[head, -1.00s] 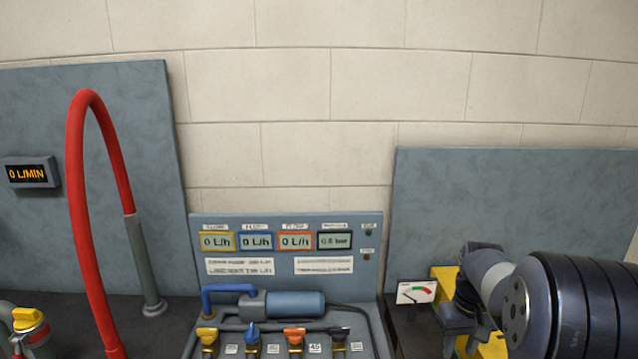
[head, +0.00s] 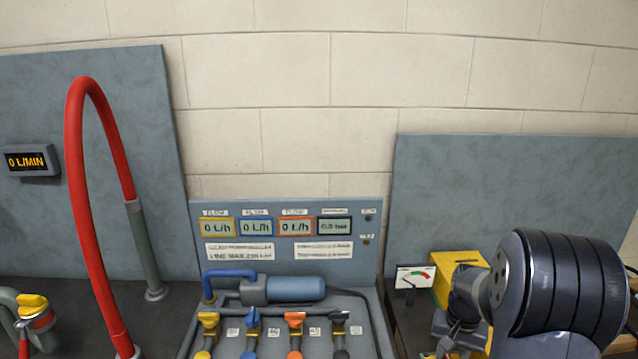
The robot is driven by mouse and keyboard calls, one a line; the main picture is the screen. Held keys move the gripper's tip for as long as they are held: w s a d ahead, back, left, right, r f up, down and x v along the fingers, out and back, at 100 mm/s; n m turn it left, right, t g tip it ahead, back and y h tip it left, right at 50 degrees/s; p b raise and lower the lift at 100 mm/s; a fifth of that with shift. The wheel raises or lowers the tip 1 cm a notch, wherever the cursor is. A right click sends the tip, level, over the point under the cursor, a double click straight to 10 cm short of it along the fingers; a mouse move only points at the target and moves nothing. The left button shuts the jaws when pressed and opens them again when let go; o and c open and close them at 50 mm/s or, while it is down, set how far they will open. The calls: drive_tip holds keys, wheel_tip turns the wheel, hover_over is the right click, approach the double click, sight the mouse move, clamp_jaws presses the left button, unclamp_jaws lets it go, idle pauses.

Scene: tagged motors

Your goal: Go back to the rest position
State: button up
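My arm comes in from the right edge, its large dark ribbed joint in front of the right grey panel. My gripper (head: 458,342) is low at the right, beside the yellow motor housing (head: 447,272). It is mostly hidden by my own wrist and the bottom edge of the head view, so its fingers cannot be made out. I cannot tell if it holds anything. A small white gauge (head: 415,277) with a green and red arc stands just left of the yellow housing.
A pump bench with four small displays (head: 287,228) and a row of coloured valves (head: 253,322) stands in the middle. A red hose (head: 76,170) arches at the left, near a yellow-capped valve (head: 33,302). A grey panel (head: 560,180) rises behind my arm.

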drive_tip(key=m, duration=0.6)
drive_tip(key=shift+s+d+m+p, duration=0.15)
drive_tip(key=shift+m+p, duration=0.2)
drive_tip(key=shift+m, duration=0.05)
drive_tip(key=shift+r, duration=0.1)
